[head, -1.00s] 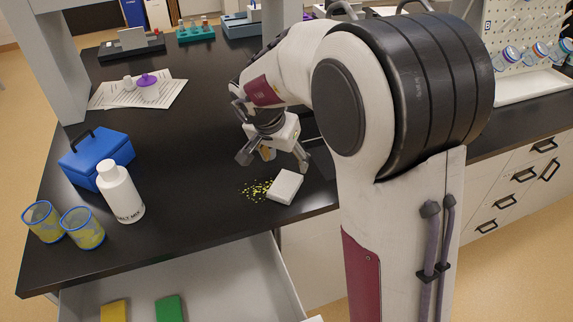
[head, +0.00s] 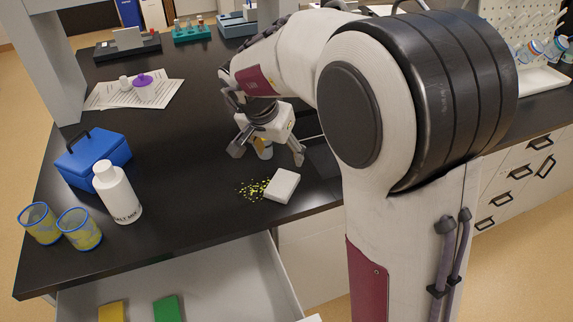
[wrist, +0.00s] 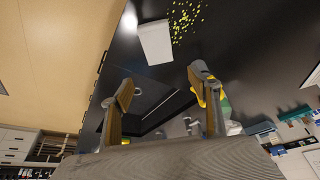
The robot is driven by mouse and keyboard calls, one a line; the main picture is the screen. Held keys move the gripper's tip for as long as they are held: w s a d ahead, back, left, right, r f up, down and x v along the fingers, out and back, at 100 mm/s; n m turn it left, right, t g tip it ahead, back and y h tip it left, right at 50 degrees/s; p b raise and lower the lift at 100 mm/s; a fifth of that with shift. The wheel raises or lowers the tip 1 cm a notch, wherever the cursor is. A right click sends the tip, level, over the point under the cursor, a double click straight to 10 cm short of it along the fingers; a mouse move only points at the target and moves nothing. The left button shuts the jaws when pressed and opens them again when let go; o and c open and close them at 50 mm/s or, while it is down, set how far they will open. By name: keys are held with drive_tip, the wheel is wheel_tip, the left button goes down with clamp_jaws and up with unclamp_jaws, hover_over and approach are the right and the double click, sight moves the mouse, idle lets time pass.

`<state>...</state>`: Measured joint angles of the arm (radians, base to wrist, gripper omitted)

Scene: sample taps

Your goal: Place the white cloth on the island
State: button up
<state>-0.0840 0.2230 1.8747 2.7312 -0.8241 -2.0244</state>
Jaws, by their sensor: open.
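The white cloth (head: 282,186) lies as a flat folded block on the black top of the island (head: 190,130), near its front edge. It touches or nearly touches a scatter of small yellow-green bits (head: 254,189). My gripper (head: 267,154) is open and empty, above the island and just behind the cloth. In the wrist view, the cloth (wrist: 154,42) lies beyond the spread fingers (wrist: 160,84), clear of them. A bottle partly hidden by my gripper shows behind the fingers.
A white bottle (head: 118,192), a blue box (head: 93,158) and two blue-rimmed beakers (head: 79,230) stand at the left. Papers (head: 112,95) lie farther back. An open drawer (head: 215,285) with yellow and green items juts out below the front edge. A dark recess (wrist: 150,100) lies under my gripper.

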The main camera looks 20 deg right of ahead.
drive_tip(key=w+d+r+n+t, duration=0.1)
drive_tip(key=w+r+t, duration=0.25)
drive_tip(key=r, duration=0.35)
drive_tip(key=w+d+r+t, duration=0.15)
drive_tip(key=r+t, duration=0.25)
drive_tip(key=r, duration=0.4)
drive_tip(key=s+a+r+n+t+y, duration=0.3)
drive_tip(key=s+a+r+n+y, duration=0.3)
drive_tip(key=a, duration=0.4)
drive_tip(key=s+a+f+n+g+y, duration=0.1)
drive_tip(key=s+a+f+g, duration=0.15)
drive_tip(key=s, duration=0.45)
drive_tip(key=s+a+f+n+g, duration=0.1)
drive_tip(key=s+a+f+n, duration=0.15)
drive_tip(key=s, duration=0.35)
drive_tip(key=s+d+f+g+h, duration=0.2)
drive_tip(key=s+d+f, duration=0.2)
drive_tip(key=s, duration=0.3)
drive_tip(key=s+d+f+m+g+h, duration=0.1)
drive_tip(key=s+d+f+g, duration=0.1)
drive_tip(key=s+d+f, duration=0.3)
drive_tip(key=shift+s+f+g+h, duration=0.3)
drive_tip(key=shift+s+f+h, duration=0.1)
drive_tip(key=shift+s, duration=0.7)
